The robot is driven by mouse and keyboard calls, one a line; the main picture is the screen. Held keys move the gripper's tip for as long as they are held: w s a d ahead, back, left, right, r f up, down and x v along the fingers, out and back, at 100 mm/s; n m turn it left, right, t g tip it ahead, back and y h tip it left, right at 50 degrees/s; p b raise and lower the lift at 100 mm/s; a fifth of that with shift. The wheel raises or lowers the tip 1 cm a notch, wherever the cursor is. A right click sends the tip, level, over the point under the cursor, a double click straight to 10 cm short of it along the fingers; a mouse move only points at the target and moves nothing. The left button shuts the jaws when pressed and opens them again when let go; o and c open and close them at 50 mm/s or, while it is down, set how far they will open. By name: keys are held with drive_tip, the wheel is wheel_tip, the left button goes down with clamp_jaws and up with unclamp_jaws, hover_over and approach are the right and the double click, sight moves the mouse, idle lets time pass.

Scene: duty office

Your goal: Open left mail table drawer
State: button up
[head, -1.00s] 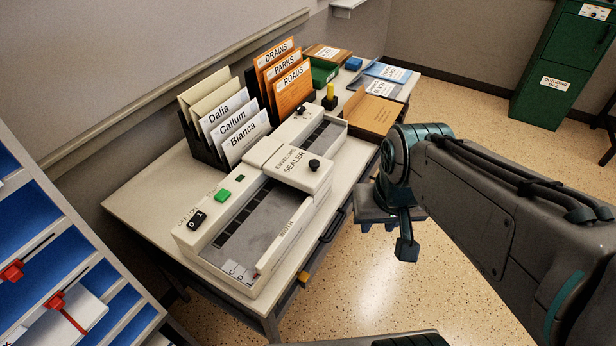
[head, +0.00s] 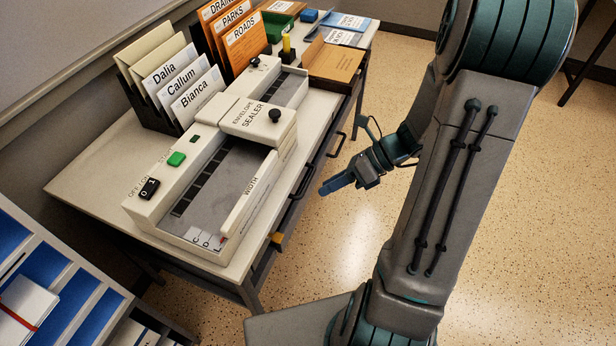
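The mail table (head: 90,182) stands at the left of the head view, with its drawer front along its right side. The left drawer's dark bar handle (head: 296,183) is on the nearer part of that front, and the drawer looks shut. A second dark handle (head: 338,146) is farther back. My gripper (head: 324,190) is to the right of the near handle in the picture, its blue fingers pointing left toward the drawer front. It appears apart from the handle. The fingers overlap in this view, so their opening cannot be made out.
An envelope sealer (head: 165,215), a rack of named envelopes (head: 150,110) and orange folders (head: 245,48) stand on the table. A small orange piece (head: 277,239) is at the table's near front. A blue-slotted shelf (head: 60,285) is at lower left. Speckled floor is free at right.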

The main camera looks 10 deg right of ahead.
sight(310, 177)
drive_tip(key=w+d+f+m+t+y+b, duration=0.25)
drive_tip(key=w+d+f+m+t, duration=0.25)
drive_tip(key=d+f+m+t, duration=0.75)
drive_tip(key=w+a+m+g, duration=0.1)
drive_tip(key=w+a, duration=0.1)
drive_tip(key=a, duration=0.2)
drive_tip(key=w+a+m+g+b, duration=0.1)
drive_tip(key=w+a+g, duration=0.1)
drive_tip(key=a, duration=0.3)
drive_tip(key=w+a+m+g+b, duration=0.1)
drive_tip(key=w+a, duration=0.3)
drive_tip(key=a, duration=0.1)
drive_tip(key=shift+a+f+m+h, duration=0.15)
drive_tip(key=shift+f+m+h, duration=0.1)
drive_tip(key=shift+f+h, duration=0.15)
drive_tip(key=shift+c, duration=0.3)
clamp_jaws()
